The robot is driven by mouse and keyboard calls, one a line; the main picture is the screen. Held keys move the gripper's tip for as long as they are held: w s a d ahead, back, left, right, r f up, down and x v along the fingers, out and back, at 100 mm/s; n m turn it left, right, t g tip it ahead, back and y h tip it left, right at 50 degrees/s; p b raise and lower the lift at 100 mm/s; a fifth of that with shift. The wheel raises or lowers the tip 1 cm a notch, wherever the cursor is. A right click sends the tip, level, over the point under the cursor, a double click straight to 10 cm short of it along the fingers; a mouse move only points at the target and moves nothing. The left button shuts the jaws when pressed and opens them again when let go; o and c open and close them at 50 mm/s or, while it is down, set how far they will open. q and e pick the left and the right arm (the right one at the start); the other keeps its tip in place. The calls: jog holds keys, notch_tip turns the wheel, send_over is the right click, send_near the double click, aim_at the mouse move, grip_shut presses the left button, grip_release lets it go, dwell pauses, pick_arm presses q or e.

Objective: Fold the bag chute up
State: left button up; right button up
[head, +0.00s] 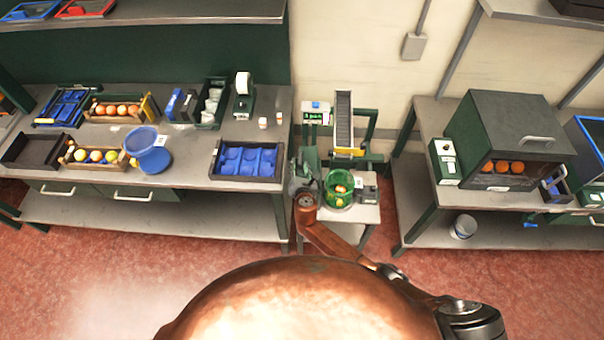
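A tall narrow chute (344,120) with a dark ribbed face and pale side rails stands upright, or nearly so, against the wall in the head view. A yellow strip (348,152) crosses its lower end. A green round container (328,187), which may be a net bag, sits below it on a small stand with several fruits inside. My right gripper (309,160) is just left of the container and below left of the chute, apparently apart from the chute. Its fingers are small and dark, so their opening is unclear. My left gripper is not in view.
A small scale-like device (316,113) is left of the chute. The left bench holds a blue divided tray (246,161), a blue bucket (149,150) and fruit crates. The right bench (412,190) carries a green box (512,135) with oranges. Red floor is open in front.

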jog(key=r+v, duration=0.1)
jog(key=v, duration=0.6)
jog(key=shift+d, duration=0.25)
jog(key=shift+s, duration=0.15)
jog(key=s+d+f+m+g+b, duration=0.2)
jog(key=s+d+f+m, duration=0.3)
jog(key=f, duration=0.8)
jog(key=s+d+f+m+g+b, duration=0.3)
jog(key=s+d+f, duration=0.35)
jog(key=f, duration=0.65)
jog(key=s+d+f+m+g+b, duration=0.2)
jog(key=s+d+f+m, duration=0.35)
jog(key=f, duration=0.75)
jog(key=s+d+f+m+g+b, duration=0.2)
jog(key=s+f+m, duration=0.3)
jog(key=s, duration=0.9)
jog(key=s+d+f+m+g+b, duration=0.2)
jog(key=s+d+f+m, duration=0.3)
jog(key=s+f, duration=0.6)
jog(key=s+d+f+m+g+b, duration=0.1)
jog(key=s+d+f+m+b, duration=0.2)
jog(key=s, duration=1.4)
notch_tip(320, 180, down, 6)
jog(key=d+m, duration=0.1)
jog(key=m, duration=0.2)
jog(key=shift+r+m+g, duration=0.2)
jog(key=shift+m+g, duration=0.15)
jog(key=shift+g, duration=0.05)
